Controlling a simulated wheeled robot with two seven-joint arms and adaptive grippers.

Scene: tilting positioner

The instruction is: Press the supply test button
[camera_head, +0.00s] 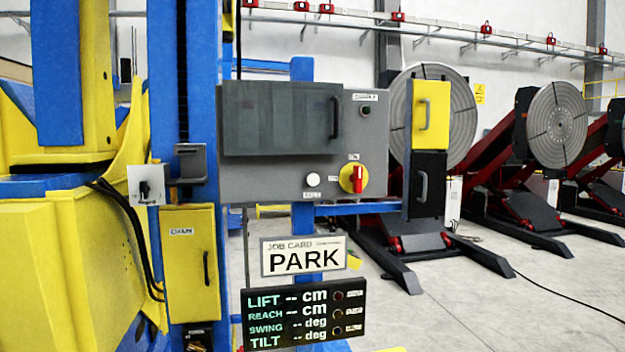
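A grey control box (270,178) is mounted on the blue post near the middle. A round white button (313,180) sits low on its front, with a small label (313,192) under it that is too small to read surely. To its right is a red and yellow rotary switch (353,178). A small dark round indicator or button (365,109) with a greenish centre sits at the upper right, under another small label. I cannot tell from the lettering which one is the supply test button. Neither of my grippers is in view.
A dark door with a handle (280,120) covers the box's upper left. Yellow (431,112) and black (428,183) handled boxes stand right of it. Below hang a PARK card (303,258) and a display (303,312) showing dashes. A yellow cabinet (190,263) stands left.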

